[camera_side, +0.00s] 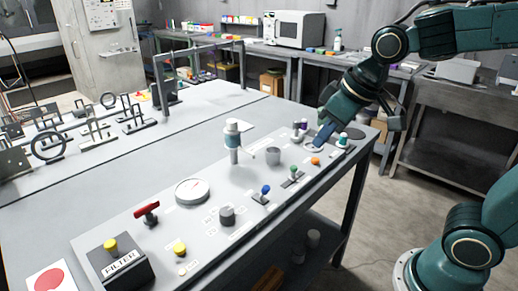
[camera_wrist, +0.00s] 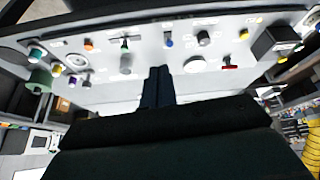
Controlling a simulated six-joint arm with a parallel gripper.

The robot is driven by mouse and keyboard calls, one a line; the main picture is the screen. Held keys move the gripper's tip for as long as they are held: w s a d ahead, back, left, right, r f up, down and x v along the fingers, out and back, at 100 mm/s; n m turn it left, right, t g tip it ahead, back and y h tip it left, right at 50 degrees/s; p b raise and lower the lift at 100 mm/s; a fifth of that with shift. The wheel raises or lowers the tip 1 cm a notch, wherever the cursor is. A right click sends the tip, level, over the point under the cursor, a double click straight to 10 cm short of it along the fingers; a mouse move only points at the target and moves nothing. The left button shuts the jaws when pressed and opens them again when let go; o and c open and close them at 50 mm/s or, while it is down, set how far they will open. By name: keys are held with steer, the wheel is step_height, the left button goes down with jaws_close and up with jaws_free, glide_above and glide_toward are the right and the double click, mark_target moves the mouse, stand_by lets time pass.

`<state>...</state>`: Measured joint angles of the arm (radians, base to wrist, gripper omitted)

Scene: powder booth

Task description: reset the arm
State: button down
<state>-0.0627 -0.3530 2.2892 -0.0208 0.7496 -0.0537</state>
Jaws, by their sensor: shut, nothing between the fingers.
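My gripper (camera_side: 322,134) is at the far right end of the control panel in the side view, low over the panel surface. Its blue fingers are closed together with nothing between them, as the wrist view (camera_wrist: 158,75) also shows. Whether the fingertips touch the panel cannot be told.
A black FILTER box (camera_side: 118,262) with a yellow button stands at the panel's near left end. Metal frames and rings (camera_side: 47,146) stand on the table at left.

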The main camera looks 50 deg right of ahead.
steer(key=s+d+m, duration=0.1)
steer(key=s+d, duration=0.1)
steer(key=s, duration=0.9)
steer(key=shift+d+f+m+h, duration=0.15)
steer(key=shift+f+m+h, duration=0.15)
steer(key=c, duration=2.2)
jaws_free()
